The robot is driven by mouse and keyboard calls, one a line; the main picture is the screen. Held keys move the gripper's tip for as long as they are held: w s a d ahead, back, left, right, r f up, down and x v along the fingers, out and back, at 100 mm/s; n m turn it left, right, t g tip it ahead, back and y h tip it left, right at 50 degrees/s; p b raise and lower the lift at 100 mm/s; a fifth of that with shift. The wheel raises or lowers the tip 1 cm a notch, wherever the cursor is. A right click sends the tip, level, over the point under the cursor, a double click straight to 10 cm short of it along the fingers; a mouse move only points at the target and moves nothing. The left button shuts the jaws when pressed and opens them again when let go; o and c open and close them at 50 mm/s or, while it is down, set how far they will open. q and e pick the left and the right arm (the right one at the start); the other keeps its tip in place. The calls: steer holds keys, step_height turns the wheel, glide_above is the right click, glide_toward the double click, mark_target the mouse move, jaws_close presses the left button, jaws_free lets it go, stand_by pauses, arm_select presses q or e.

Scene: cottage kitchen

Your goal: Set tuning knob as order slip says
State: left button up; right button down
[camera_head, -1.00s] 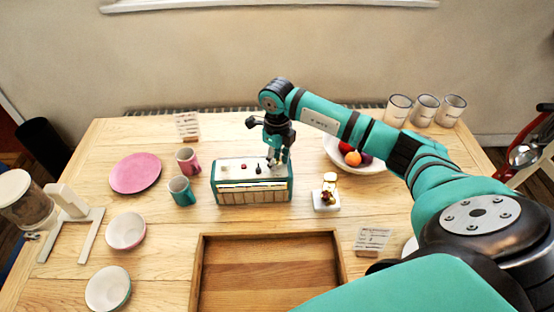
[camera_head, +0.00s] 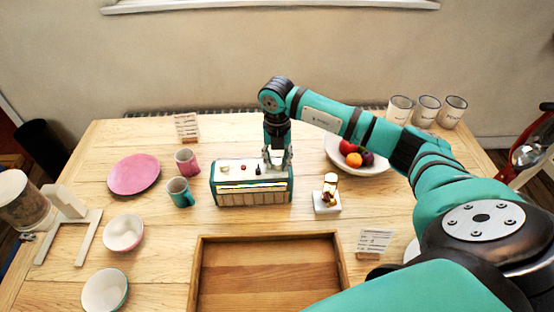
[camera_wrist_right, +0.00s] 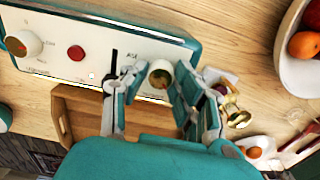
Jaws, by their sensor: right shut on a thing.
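A teal radio-like box (camera_head: 252,194) with a white top stands in the middle of the table. Its top carries a white knob at the left (camera_wrist_right: 24,43), a red button (camera_wrist_right: 76,53), a thin black lever and a right-hand knob (camera_wrist_right: 160,74). My right gripper (camera_head: 277,163) points down over the right end of the box. In the wrist view its fingers stand on either side of the right-hand knob, shut on it. Printing by the knobs is too small to read surely. Two slips, a back one (camera_head: 187,127) and a front one (camera_head: 374,241), are unreadable. My left gripper is out of view.
A fruit bowl (camera_head: 375,168) and a small figurine on a white base (camera_head: 327,201) stand right of the box. A teal mug (camera_head: 179,192) and a pink mug (camera_head: 187,162) stand left. A wooden tray (camera_head: 197,275) lies in front.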

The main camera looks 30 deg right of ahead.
steer(key=m, duration=0.3)
steer(key=shift+r+m, duration=0.1)
steer(key=shift+m, duration=0.2)
steer(key=m, duration=0.3)
steer(key=shift+m, duration=0.3)
steer(key=m+p, duration=0.1)
steer(key=m, duration=0.2)
steer(key=shift+m, duration=0.3)
steer(key=shift+m+p, duration=0.45)
steer(key=shift+m, duration=1.55)
steer(key=c, duration=1)
jaws_free()
